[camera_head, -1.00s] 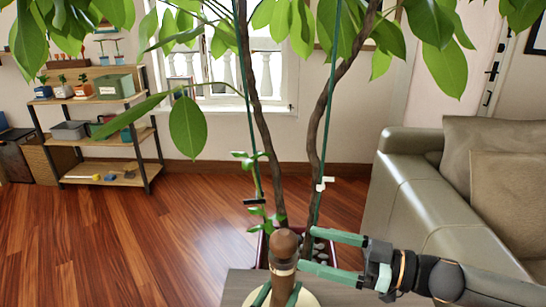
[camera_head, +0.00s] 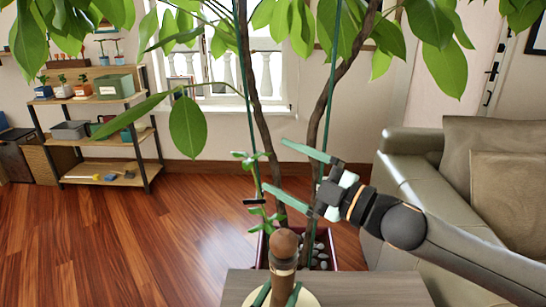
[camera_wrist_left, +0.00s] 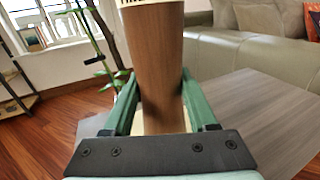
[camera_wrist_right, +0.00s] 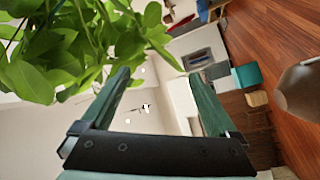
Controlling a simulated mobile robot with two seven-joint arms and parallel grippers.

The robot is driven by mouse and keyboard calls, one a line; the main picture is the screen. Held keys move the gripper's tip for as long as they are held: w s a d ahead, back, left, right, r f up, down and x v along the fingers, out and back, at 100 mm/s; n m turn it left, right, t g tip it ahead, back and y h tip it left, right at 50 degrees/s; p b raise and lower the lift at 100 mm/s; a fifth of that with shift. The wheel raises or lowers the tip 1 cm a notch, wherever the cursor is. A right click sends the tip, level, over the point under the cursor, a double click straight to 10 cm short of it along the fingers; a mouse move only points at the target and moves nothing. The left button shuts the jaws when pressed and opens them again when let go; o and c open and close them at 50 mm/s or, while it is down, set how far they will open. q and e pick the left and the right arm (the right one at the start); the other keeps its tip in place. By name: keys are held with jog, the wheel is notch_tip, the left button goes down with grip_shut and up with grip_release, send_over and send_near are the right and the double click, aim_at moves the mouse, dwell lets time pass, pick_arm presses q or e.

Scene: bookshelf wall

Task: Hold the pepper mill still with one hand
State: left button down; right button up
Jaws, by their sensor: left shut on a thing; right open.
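The wooden pepper mill (camera_head: 283,250) stands upright on a pale round board at the bottom middle of the head view. It has a round brown top and a pale band below it. My left gripper (camera_wrist_left: 155,95) is shut on the mill's brown body, one green finger on each side, in the left wrist view. Only its fingertips show low in the head view. My right gripper (camera_head: 298,180) is open and empty, above and to the right of the mill, in front of the plant stems. A rounded brown shape, likely the mill's top (camera_wrist_right: 300,92), shows at the right of the right wrist view.
A grey wooden table (camera_head: 370,290) bears the pale board (camera_head: 310,300). A potted plant (camera_head: 330,245) with tall stems stands just behind. A grey-green sofa (camera_head: 410,195) is at the right. A shelf (camera_head: 100,165) stands at the back left, with open floor before it.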

jog(key=w+a+r+n+t+h, duration=0.2)
jog(key=w+r+n+t+h, duration=0.1)
jog(key=r+n+t, duration=0.1)
jog(key=shift+w+a+r+t+h, duration=0.25)
jog(key=shift+w+r+t+h, duration=0.15)
jog(key=shift+r, duration=0.3)
